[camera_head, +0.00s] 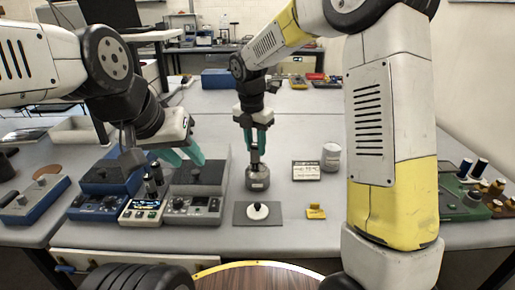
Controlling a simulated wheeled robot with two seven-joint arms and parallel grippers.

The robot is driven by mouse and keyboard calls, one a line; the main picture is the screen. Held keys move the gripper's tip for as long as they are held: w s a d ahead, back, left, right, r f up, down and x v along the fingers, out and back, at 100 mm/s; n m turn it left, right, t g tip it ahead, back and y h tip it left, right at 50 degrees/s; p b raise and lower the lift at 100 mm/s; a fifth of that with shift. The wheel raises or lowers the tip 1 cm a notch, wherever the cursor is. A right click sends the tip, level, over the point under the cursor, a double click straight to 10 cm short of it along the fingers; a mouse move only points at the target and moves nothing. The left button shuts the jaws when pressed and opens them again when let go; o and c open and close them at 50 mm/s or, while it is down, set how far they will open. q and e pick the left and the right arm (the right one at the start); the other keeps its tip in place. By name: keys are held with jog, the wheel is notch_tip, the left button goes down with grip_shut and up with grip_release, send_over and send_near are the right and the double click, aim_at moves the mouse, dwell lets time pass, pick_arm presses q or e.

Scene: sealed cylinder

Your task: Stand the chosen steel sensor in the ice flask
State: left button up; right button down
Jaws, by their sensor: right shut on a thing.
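My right gripper (256,138) has teal fingers shut on a slim grey steel piece (256,152), likely the steel sensor, held upright. Its lower end meets the top of a squat grey metal vessel (258,179), likely the ice flask, on the table. I cannot tell how far it is inside. My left gripper (184,156) points down with its teal fingers apart and empty, over a grey block instrument (205,174). Dark upright cylinders (155,174) stand beside it at a small instrument with a lit display (143,210).
A dark mat (240,217) with a white, black-knobbed disc (258,210) lies in front of the vessel. Right of it are a yellow piece (316,212), a sign card (306,171) and a white jar (331,156). A blue instrument (103,190) stands left; a green tray (466,205) stands right.

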jog(key=shift+w+d+f, duration=0.15)
jog(key=shift+w+f, duration=0.1)
jog(key=shift+f, duration=0.65)
jog(key=shift+w+d+f, duration=0.15)
jog(key=shift+w+f, duration=0.05)
jog(key=shift+f, duration=0.7)
jog(key=shift+f, duration=0.15)
jog(key=c, duration=1.1)
grip_release()
